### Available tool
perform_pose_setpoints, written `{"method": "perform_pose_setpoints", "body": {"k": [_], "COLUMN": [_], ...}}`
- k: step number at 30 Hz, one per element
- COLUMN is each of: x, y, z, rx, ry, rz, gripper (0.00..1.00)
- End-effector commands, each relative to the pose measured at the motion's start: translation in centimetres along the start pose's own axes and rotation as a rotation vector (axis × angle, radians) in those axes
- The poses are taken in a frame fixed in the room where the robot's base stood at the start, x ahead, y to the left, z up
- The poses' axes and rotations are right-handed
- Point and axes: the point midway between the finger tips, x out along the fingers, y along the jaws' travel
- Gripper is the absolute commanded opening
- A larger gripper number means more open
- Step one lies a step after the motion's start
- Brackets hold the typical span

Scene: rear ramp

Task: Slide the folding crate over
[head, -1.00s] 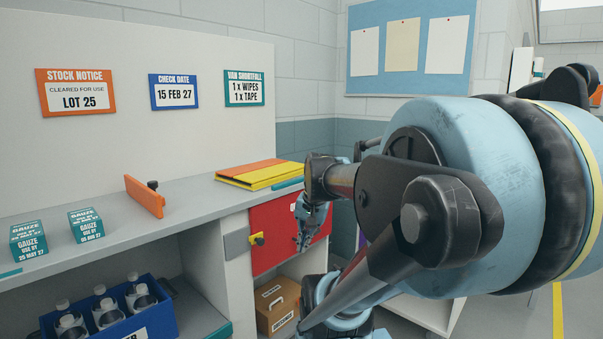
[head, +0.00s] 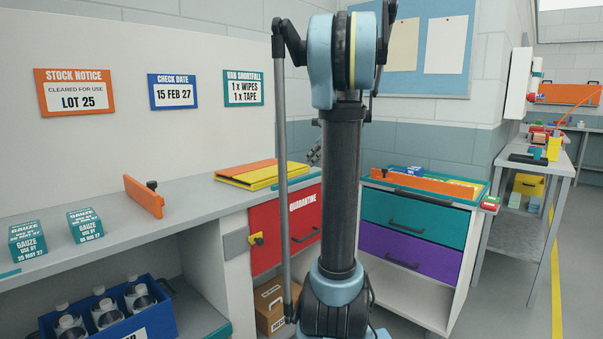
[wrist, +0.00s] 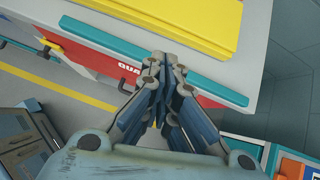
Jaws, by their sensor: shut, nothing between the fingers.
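The folding crate (head: 262,175) lies folded flat on the grey counter, yellow with an orange panel on top. It also shows as a yellow slab (wrist: 190,22) at the top of the wrist view. My gripper (wrist: 164,62) is shut and empty in the wrist view. Its fingertips appear near the counter's teal front edge, just short of the crate in the picture; I cannot tell their height. In the head view my upright arm stands right of the crate and hides most of my gripper.
The counter (head: 195,192) also holds an orange upright panel (head: 144,197) and two gauze boxes (head: 85,224). A red quarantine door (head: 284,226) is below the crate. Right of my arm stands a drawer cabinet (head: 412,228) with a tray on top.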

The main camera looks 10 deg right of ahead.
Motion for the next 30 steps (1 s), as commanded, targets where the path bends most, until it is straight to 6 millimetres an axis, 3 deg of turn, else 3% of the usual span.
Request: {"method": "perform_pose_setpoints", "body": {"k": [3, 7, 14, 24, 30], "x": [0.0, 0.1, 2.4, 7.8, 9.6], "y": [-2.4, -3.5, -3.6, -3.6, -3.6], "z": [0.4, 0.6, 0.7, 0.9, 1.0], "rx": [0.101, 0.153, 0.159, 0.157, 0.158], "ry": [-0.028, -0.043, -0.044, -0.044, -0.043], "rz": [-0.010, -0.013, -0.012, -0.013, -0.012], "gripper": [0.00, 0.00, 0.00, 0.00, 0.00]}}
